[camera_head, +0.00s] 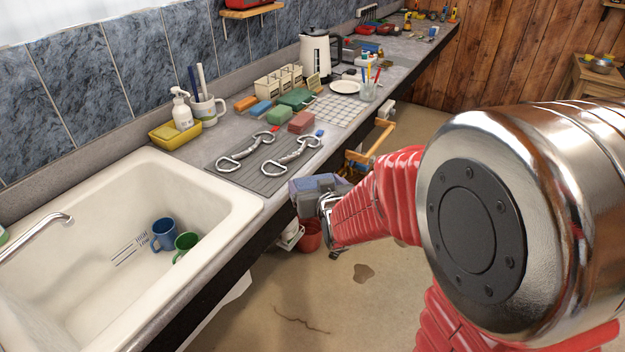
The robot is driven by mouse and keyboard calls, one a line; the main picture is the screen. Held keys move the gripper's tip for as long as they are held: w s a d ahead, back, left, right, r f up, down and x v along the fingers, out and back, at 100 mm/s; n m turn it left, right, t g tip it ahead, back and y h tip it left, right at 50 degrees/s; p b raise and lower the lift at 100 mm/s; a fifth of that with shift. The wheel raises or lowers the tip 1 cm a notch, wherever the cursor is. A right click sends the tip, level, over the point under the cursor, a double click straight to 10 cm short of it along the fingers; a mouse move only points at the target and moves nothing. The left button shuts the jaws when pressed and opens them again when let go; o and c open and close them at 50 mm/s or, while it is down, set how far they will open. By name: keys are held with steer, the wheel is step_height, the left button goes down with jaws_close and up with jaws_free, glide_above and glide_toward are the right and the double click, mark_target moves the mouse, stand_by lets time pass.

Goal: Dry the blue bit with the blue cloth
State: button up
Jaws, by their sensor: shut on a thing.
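Two shiny metal bits lie side by side on a grey ribbed mat (232,178) beside the sink. The nearer-right one, the blue bit (291,157), has a small blue end piece at its far end. The other bit (247,149) has a red end piece. My gripper (322,194) is at the counter's front edge, just right of and below the blue bit. It is shut on a blue-grey folded thing, which looks like the blue cloth (309,184). The fingertips are partly hidden. I cannot tell whether the cloth touches the counter edge.
A white sink (200,180) with a blue mug (163,234) and a green mug (186,244) is at left. Behind the mat are coloured blocks, a red one (301,122) closest. A jar of pens (369,91) and a wooden rail (372,145) lie beyond my gripper.

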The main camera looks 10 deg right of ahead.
steer(key=shift+s+a+f, duration=0.2)
steer(key=shift+a+f, duration=0.05)
steer(key=shift+f, duration=0.25)
step_height(320, 180, down, 9)
steer(key=s, duration=0.2)
steer(key=shift+r, duration=0.2)
